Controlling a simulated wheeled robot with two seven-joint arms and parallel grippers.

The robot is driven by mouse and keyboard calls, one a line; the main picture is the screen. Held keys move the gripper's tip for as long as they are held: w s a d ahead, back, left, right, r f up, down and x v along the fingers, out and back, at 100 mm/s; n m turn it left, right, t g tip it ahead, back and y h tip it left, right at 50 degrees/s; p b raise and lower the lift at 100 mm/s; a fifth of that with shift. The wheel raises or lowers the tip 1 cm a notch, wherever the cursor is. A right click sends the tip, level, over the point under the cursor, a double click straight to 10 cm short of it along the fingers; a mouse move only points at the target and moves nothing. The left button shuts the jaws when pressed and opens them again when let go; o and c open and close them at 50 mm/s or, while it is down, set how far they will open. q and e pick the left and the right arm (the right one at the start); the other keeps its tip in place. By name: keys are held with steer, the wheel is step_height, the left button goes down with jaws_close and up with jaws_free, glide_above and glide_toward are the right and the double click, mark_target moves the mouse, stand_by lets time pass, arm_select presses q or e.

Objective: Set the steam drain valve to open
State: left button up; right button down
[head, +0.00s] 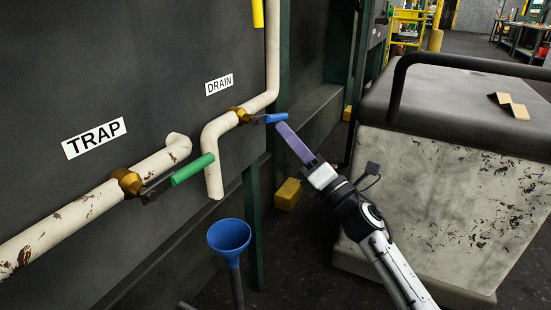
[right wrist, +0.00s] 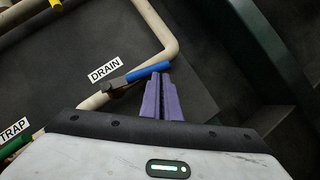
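The steam drain valve has a brass body (head: 239,114) on the cream pipe below the DRAIN label (head: 219,84). Its blue lever handle (head: 276,118) points right in the head view. In the right wrist view the blue handle (right wrist: 148,72) slants up to the right, at a small angle to the pipe. My right gripper (head: 281,127) has its purple fingers pointing at the handle's end. In the right wrist view the fingers (right wrist: 159,79) look closed together, tips just below the handle; I cannot tell whether they touch it. My left gripper is not in view.
The trap valve with a green handle (head: 192,169) sits lower left, near the TRAP label (head: 94,138). A blue funnel (head: 229,235) stands below the drain pipe. A worn cabinet (head: 440,190) with a dark rail is at the right. A yellow block (head: 288,194) lies on the floor.

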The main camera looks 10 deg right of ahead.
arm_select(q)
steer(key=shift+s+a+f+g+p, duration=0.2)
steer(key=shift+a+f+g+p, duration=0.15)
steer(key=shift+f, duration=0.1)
arm_select(e)
steer(key=shift+w+d+r, duration=0.2)
steer(key=shift+w+r, duration=0.05)
steer(key=shift+r, duration=0.25)
steer(key=shift+w+d+r, duration=0.2)
steer(key=shift+w+r, duration=0.05)
steer(key=shift+r, duration=0.2)
